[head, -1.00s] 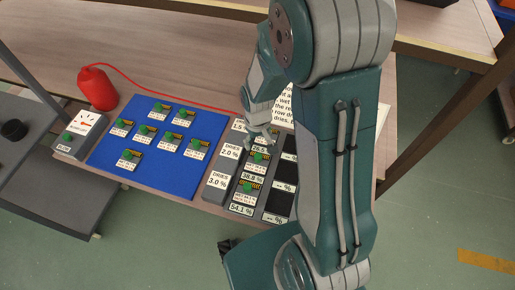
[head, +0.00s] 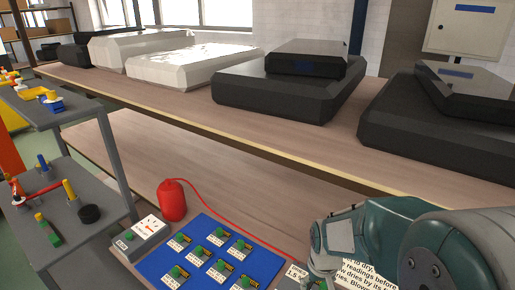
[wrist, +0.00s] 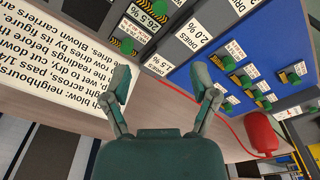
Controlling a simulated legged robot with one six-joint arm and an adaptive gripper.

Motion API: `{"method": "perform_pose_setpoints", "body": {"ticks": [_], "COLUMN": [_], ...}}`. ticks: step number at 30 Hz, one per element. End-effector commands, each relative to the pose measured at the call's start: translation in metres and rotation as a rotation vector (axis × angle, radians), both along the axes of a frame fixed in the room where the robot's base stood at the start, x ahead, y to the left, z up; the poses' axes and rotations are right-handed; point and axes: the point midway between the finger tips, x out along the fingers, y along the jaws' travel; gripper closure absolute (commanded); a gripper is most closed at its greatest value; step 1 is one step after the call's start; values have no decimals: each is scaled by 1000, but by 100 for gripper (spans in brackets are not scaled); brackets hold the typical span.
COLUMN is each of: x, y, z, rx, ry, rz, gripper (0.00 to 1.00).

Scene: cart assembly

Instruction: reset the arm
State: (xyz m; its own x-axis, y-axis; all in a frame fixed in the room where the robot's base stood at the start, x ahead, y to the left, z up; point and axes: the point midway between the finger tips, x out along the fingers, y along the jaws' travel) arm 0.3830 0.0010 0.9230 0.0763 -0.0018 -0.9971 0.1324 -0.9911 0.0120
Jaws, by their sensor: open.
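My gripper (wrist: 163,95) is open and empty in the wrist view, its two fingers spread apart above the bench. In the head view my gripper (head: 322,276) is at the lower right, partly cut off by the frame's bottom edge, beside the blue mat (head: 262,262). My arm fills the lower right corner. Beneath the fingers in the wrist view are the grey rack with percent readings (wrist: 150,52) and a printed instruction sheet (wrist: 55,60).
Several green-knobbed labelled carriers (head: 219,266) lie on the blue mat. A red bottle (head: 172,200) with a red cord and a grey dial box (head: 148,234) stand left of it. A shelf with large black and white cases (head: 290,90) runs behind. A grey cart (head: 60,225) is at left.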

Motion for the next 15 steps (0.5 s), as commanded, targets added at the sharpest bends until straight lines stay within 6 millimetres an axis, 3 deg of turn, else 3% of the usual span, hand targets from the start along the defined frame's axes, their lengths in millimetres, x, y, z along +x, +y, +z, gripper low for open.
{"method": "perform_pose_setpoints", "body": {"ticks": [3,15], "x": [-9,-54], "y": [0,0], "z": [32,116], "rx": [2,13], "ry": [-55,-218], "rz": [-16,-67], "gripper": [24,24]}}
